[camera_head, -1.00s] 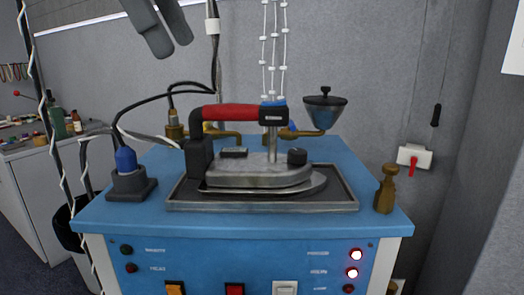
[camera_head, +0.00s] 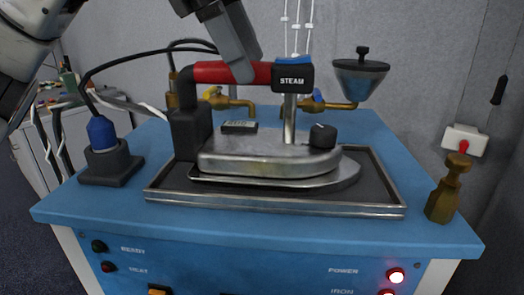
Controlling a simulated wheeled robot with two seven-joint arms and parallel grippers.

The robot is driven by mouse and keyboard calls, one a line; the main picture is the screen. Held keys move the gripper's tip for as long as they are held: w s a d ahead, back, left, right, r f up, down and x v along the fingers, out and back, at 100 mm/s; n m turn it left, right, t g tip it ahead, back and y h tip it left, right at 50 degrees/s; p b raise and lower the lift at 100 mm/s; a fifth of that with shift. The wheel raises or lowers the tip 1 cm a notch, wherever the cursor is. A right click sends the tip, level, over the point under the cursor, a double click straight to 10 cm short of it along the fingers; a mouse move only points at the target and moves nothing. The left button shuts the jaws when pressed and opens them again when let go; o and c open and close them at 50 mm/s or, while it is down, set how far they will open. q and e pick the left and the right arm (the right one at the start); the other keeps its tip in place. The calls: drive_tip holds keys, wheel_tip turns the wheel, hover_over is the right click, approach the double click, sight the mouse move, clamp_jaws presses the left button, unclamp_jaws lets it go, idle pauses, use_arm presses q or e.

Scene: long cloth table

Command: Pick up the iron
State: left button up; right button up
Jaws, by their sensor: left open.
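The iron (camera_head: 265,158) rests upright in a shallow grey tray (camera_head: 160,194) on the blue steam station. It has a metal body and a red handle (camera_head: 208,72) running between a black rear post and a black front block marked STEAM. My left gripper (camera_head: 232,72) comes in from the upper left and is open. One fingertip overlaps the red handle in the picture, in front of its middle; I cannot tell whether it touches. The other finger is partly cut off by the top edge. My right gripper is not in view.
A blue plug in a black socket (camera_head: 112,165) stands at the left of the blue station top (camera_head: 100,205), with a black cable arching to the back. A funnel (camera_head: 360,78) and brass pipes stand behind the iron. A brass valve (camera_head: 447,188) stands at the right corner.

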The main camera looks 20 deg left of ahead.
use_arm(q)
drive_tip(key=shift+a+x, duration=0.2)
drive_tip(key=shift+x, duration=2.5)
drive_tip(key=shift+w, duration=0.15)
clamp_jaws()
drive_tip(key=shift+r, duration=0.15)
